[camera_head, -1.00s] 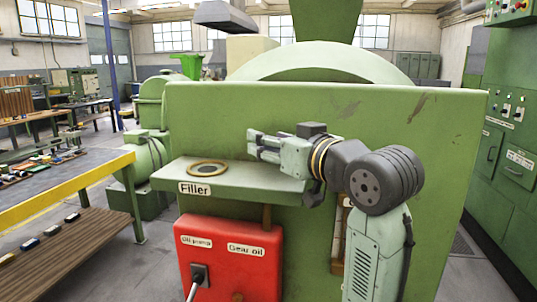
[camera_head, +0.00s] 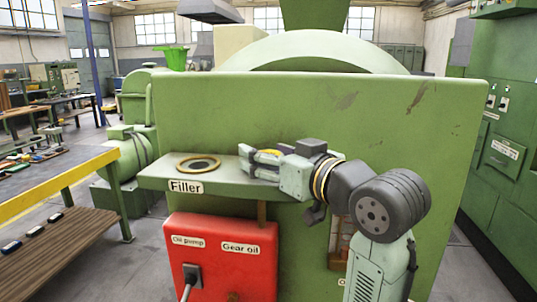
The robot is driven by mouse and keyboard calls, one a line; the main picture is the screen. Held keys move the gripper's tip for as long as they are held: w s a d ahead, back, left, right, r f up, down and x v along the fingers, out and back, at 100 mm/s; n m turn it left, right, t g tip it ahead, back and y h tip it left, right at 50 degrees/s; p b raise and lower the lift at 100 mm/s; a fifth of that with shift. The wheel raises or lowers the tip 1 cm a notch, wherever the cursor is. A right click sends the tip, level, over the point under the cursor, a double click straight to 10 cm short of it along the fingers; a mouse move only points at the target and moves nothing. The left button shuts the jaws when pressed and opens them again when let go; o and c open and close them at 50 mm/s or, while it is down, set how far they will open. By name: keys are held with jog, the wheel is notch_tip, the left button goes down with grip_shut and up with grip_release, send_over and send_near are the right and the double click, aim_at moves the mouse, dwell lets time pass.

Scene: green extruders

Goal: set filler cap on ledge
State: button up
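The green ledge (camera_head: 222,182) labelled "Filler" sticks out from the front of the large green machine. A round filler opening with a brass-coloured rim (camera_head: 198,164) lies on its left part and is uncovered. My gripper (camera_head: 250,162) reaches in from the right, low over the ledge's right end and pointing left. A small yellowish patch (camera_head: 271,152) shows at its fingers. I cannot tell whether this is the filler cap, nor whether the fingers are closed on it. No cap shows clearly elsewhere.
A red box (camera_head: 222,260) labelled "Oil pump" and "Gear oil", with a plug and cable, stands under the ledge. The machine's flat green panel (camera_head: 330,110) rises close behind my gripper. A workbench (camera_head: 60,185) with small items is at left. The ledge between opening and gripper is clear.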

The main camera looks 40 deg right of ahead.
jog(key=shift+o, duration=0.4)
jog(key=shift+r, duration=0.3)
jog(key=s+a+b, duration=0.1)
jog(key=s+b, duration=0.2)
jog(key=s, duration=0.9)
jog(key=shift+r, duration=0.2)
jog(key=shift+w, duration=0.1)
